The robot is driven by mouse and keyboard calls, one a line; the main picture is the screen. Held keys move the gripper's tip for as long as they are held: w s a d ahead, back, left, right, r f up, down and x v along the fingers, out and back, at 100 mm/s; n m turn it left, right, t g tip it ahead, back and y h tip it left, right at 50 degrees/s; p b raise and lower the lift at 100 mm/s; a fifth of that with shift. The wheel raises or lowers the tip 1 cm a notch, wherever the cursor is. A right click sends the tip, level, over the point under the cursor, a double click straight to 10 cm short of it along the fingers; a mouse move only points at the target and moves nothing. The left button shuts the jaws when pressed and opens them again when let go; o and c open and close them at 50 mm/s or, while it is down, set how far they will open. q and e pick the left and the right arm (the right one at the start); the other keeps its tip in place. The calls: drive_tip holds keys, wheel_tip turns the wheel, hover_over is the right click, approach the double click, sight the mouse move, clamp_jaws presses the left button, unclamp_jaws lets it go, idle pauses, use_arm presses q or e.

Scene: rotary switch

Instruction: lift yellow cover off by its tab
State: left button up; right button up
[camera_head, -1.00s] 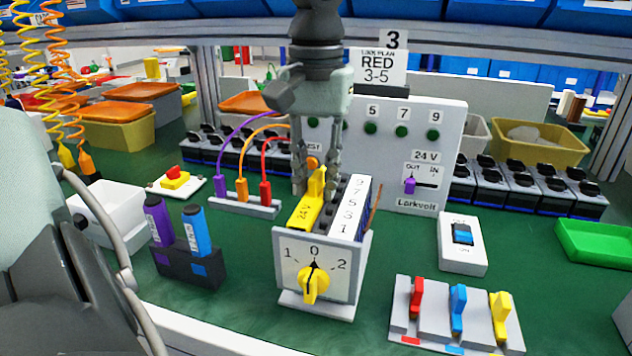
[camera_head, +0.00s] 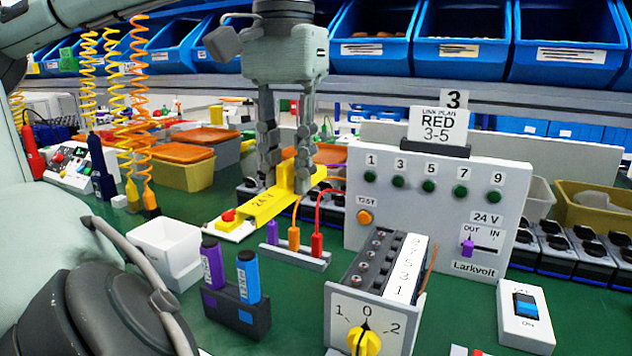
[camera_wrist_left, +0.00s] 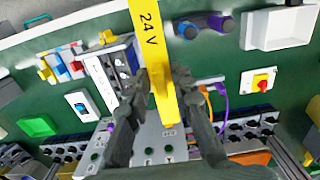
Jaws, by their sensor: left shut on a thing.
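My left gripper (camera_head: 287,180) points down and is shut on the tab of the yellow cover (camera_head: 262,207), marked 24 V. It holds the cover clear of the switch box, up and to the left of it. The cover also shows in the left wrist view (camera_wrist_left: 150,38), between the fingers. The switch box (camera_head: 343,307) stands on the bench with its top terminals (camera_head: 378,262) uncovered. Its yellow rotary knob (camera_head: 364,341) is near 0. Its number strip reads 9, 7, 5, 3, 1. My right gripper is not in view.
Purple, orange and red plugs on a rail (camera_head: 296,257) stand just below the cover in the head view. A red button on a white plate (camera_head: 238,234) is partly behind it.

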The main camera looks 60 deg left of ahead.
sight(284, 162)
use_arm(q)
drive_tip(key=shift+s+a+r+p, duration=0.1)
drive_tip(key=shift+s+r+p, duration=0.1)
drive_tip(key=shift+r+p, duration=1.25)
drive_tip(key=shift+r, duration=1.7)
